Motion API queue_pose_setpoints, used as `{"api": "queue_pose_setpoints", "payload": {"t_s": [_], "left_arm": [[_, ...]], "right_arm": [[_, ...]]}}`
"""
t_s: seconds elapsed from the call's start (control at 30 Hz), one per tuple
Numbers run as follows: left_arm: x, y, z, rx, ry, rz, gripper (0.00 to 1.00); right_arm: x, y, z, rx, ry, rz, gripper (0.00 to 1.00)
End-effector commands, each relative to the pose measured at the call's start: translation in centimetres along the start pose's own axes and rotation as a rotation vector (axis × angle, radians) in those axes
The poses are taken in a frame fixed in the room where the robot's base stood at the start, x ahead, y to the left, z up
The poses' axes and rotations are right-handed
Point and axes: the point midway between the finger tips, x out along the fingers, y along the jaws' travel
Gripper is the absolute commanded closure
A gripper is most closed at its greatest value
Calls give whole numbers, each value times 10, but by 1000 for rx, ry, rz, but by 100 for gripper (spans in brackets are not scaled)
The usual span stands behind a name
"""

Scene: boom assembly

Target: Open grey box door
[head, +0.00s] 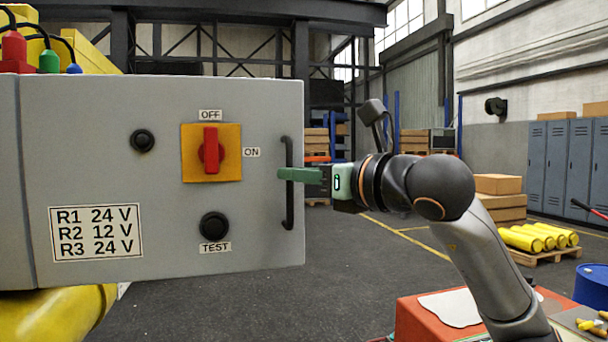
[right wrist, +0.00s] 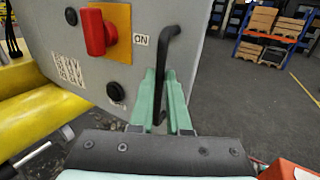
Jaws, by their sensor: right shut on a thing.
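The grey box door (head: 90,180) fills the left of the head view, and its edge and face also show in the right wrist view (right wrist: 80,45). It carries a black vertical bar handle (head: 289,215) near its right edge. My right gripper (head: 287,174) has its green fingers at the handle's middle. In the right wrist view the fingers (right wrist: 168,98) lie on both sides of the handle (right wrist: 166,50), shut on it. I cannot tell from these views whether the door stands ajar. My left gripper is not in view.
The door face has a red switch (head: 211,151) on a yellow plate and a black TEST button (head: 214,226). A red table (head: 415,320) stands at the lower right. Yellow cylinders (head: 540,236) on a pallet and lockers (head: 565,165) stand farther back. The floor right of the box is open.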

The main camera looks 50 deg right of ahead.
Motion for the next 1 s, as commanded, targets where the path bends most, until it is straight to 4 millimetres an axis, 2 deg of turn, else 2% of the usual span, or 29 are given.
{"api": "queue_pose_setpoints", "payload": {"t_s": [0.03, 0.13, 0.17, 0.4, 1.0], "left_arm": [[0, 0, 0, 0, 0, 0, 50], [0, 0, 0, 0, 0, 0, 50], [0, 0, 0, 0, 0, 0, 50], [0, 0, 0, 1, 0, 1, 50], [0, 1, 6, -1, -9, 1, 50]], "right_arm": [[2, 9, -4, -2, 4, 31, 100], [2, 9, -4, -2, 4, 31, 100], [2, 9, -4, -2, 4, 31, 83], [1, 8, -4, -3, 5, 29, 56], [-3, 5, -1, -2, -2, 18, 55]]}}
